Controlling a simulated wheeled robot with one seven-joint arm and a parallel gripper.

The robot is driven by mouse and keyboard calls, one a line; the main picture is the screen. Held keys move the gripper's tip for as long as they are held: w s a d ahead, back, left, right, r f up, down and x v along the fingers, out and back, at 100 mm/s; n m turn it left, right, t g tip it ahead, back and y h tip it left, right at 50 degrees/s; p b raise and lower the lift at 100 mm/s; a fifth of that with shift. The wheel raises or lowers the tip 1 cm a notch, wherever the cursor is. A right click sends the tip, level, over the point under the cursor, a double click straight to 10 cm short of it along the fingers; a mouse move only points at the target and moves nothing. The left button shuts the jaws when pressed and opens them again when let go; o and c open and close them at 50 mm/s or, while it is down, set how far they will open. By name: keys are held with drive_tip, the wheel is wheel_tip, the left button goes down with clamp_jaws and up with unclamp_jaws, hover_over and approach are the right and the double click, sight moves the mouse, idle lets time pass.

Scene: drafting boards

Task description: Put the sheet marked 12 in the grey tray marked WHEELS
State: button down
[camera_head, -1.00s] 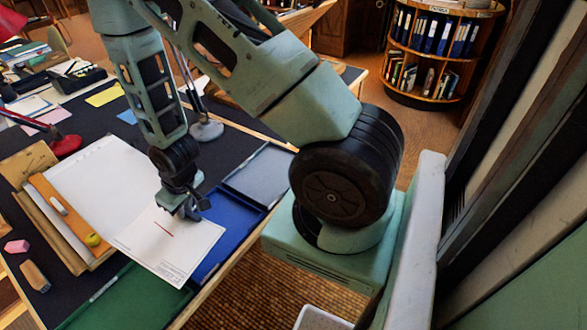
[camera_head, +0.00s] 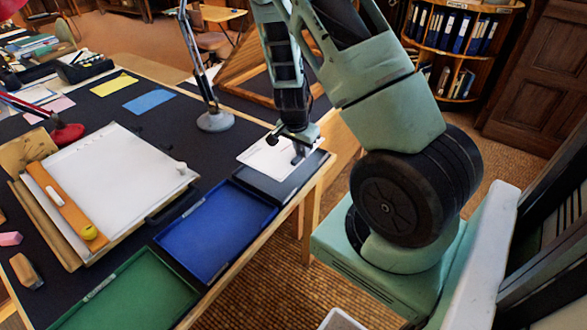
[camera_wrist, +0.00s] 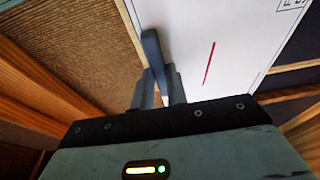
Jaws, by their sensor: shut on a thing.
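My gripper (camera_head: 298,152) is shut on a white sheet (camera_head: 262,156) at its right part. The sheet is held over the far part of the grey tray (camera_head: 292,188) and hides much of it; the gap between them is hard to judge. In the wrist view the sheet (camera_wrist: 235,50) shows a red line and part of a printed box at its top edge. The finger of my gripper (camera_wrist: 155,55) lies along the sheet's left edge. I cannot read a 12 on the sheet or the word WHEELS on the tray.
A blue tray (camera_head: 215,228) and a green tray (camera_head: 135,292) stand empty in a row nearer me. A white-topped drawing board (camera_head: 115,180) with an orange strip (camera_head: 55,195) is at the left. A lamp base (camera_head: 215,121) stands behind the grey tray.

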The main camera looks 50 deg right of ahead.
sight(302, 174)
drive_tip(key=shift+a+f+x, duration=0.1)
drive_tip(key=shift+a+x, duration=0.15)
drive_tip(key=shift+x, duration=0.9)
drive_tip(key=shift+a+f+x, duration=0.1)
drive_tip(key=shift+a+x, duration=0.2)
drive_tip(key=shift+x, duration=0.8)
drive_tip(key=shift+a+x, duration=0.25)
drive_tip(key=shift+x, duration=0.9)
drive_tip(key=shift+f, duration=0.2)
drive_tip(key=c, duration=1.4)
unclamp_jaws()
drive_tip(key=shift+r, duration=0.15)
